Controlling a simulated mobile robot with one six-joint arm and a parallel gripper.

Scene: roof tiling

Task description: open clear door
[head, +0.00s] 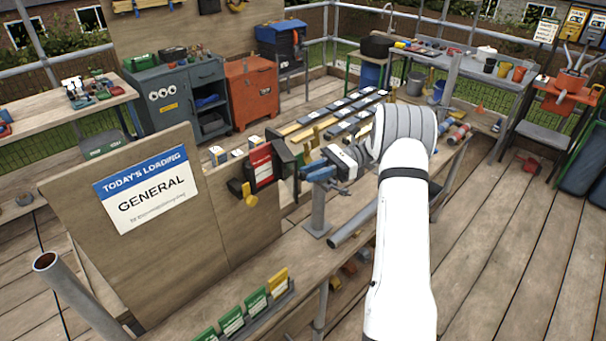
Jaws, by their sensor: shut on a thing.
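A red and black box (262,168) is mounted on the upright wooden board, right of the sign. A dark-edged panel (286,158), which looks like the box's door, stands at the box's right side. Whether its middle is clear cannot be made out. My gripper (304,163) reaches in from the right, with its fingers at this panel's right edge. It looks shut on the door, but the fingertips are small and partly hidden. A yellow knob or tag (249,195) hangs below the box at the left.
A sign (147,189) is on the board. Green and yellow cards (245,312) stand in a rack in front. A grey pipe (352,226) lies right of the post. Planks and tiles lie behind.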

